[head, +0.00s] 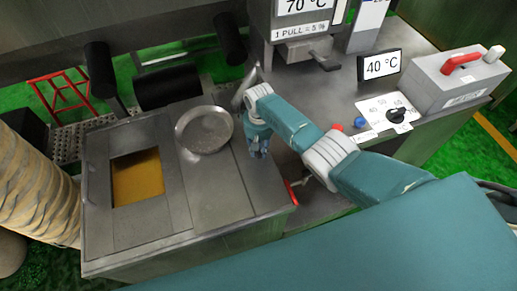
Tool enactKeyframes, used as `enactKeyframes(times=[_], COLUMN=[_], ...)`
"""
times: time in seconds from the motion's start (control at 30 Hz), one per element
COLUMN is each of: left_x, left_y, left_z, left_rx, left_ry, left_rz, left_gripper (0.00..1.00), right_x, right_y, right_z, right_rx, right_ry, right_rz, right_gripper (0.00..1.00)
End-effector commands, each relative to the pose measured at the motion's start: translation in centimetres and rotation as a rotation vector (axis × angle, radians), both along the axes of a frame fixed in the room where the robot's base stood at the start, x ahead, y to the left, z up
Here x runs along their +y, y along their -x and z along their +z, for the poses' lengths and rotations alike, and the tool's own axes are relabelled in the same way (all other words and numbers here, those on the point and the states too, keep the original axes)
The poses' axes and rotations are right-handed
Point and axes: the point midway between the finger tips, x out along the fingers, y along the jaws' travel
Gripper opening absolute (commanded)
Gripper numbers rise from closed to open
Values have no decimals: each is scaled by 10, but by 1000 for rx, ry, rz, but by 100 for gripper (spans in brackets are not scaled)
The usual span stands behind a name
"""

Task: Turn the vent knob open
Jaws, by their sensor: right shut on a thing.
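My right gripper (258,147) points down over the right part of the grey metal cabinet top. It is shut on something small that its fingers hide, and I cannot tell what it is. I see no knob clearly marked as the vent knob. A black knob (397,115) sits on a white dial plate (381,108) with numbers, on the counter at right, apart from the gripper. My left gripper is not in view.
A round metal dish (204,129) and an amber window (138,177) are on the cabinet (235,190). A grey box (455,82) with a red handle, a 40 °C display (380,66), and red (337,127) and blue (360,122) buttons stand right. A ribbed hose (35,185) is left.

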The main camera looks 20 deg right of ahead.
Motion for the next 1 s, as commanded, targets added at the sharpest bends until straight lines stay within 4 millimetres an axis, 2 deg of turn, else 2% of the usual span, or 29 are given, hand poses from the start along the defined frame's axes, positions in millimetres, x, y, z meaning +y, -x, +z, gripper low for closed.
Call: enactKeyframes(times=[0.03, 0.2, 0.23, 0.33, 0.77, 0.87, 1.0], left_x=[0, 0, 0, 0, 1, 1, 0], left_y=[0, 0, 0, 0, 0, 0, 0], left_z=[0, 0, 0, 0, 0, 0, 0], left_rx=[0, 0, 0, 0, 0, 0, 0], left_ry=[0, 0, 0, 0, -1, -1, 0], left_rz=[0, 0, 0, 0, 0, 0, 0], left_gripper=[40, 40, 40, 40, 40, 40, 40], right_x=[-5, -5, -5, -5, -1, -1, -2], right_y=[4, 4, 4, 3, 0, -1, -1], right_z=[-2, -2, -2, -2, 7, 18, 46], right_rx=[11, 9, 9, 9, -1, -1, -3], right_ry=[10, 10, 10, 9, 2, 2, 2], right_rz=[0, 0, 0, 0, 1, 1, 0], right_gripper=[0, 0, 27, 47, 48, 48, 48])
